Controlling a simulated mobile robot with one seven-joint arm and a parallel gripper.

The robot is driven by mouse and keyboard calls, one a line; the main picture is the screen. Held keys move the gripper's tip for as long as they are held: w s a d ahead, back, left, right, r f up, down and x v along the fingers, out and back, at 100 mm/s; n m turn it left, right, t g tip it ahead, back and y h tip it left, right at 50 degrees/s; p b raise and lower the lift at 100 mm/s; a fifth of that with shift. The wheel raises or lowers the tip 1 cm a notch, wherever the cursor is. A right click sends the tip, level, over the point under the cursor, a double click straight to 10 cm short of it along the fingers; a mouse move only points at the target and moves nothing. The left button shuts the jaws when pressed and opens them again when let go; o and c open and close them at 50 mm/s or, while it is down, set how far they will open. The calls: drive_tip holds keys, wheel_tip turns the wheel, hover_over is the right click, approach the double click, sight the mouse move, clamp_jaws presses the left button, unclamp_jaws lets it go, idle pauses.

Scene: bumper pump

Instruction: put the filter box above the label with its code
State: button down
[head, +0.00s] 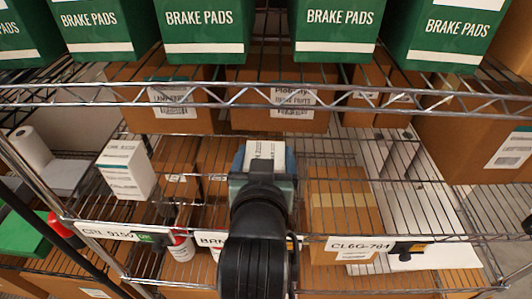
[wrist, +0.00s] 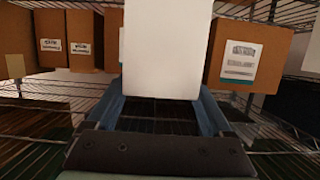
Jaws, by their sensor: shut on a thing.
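My gripper (head: 264,165) is at the wire shelf, in the middle of the head view. Its blue fingers are shut on a white filter box (head: 266,149), held upright; the wrist view shows the box's plain white face (wrist: 165,48) between them. Most of the box is hidden behind my gripper in the head view, and its code is too small to read. Shelf-edge labels are a left one (head: 105,232) reading about "CFL 9150", a middle one (head: 209,240) starting "BAN", partly hidden by my arm, and a right one (head: 352,244) reading about "CL6G-784".
Another white box (head: 126,169) stands on the shelf at left, above the left label. Brown cartons (head: 280,118) stand behind. Green brake pad boxes (head: 206,30) line the shelf above, with a wire rail (head: 330,98) below them.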

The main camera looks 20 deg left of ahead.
sight(266, 144)
drive_tip(key=w, duration=0.1)
drive_tip(key=w+a, duration=0.1)
drive_tip(key=w, duration=0.1)
drive_tip(key=shift+w+r+p, duration=0.1)
drive_tip(key=shift+r+p, duration=0.05)
drive_tip(key=shift+p, duration=0.25)
drive_tip(key=shift+f+p, duration=0.75)
drive_tip(key=shift+f, duration=1.05)
drive_tip(key=shift+f, duration=0.15)
unclamp_jaws()
drive_tip(key=shift+f, duration=0.1)
drive_tip(key=shift+r, duration=0.2)
drive_tip(key=b+v, duration=0.1)
drive_tip(key=v, duration=1.1)
drive_tip(key=shift+b, duration=0.35)
drive_tip(key=shift+d, duration=0.1)
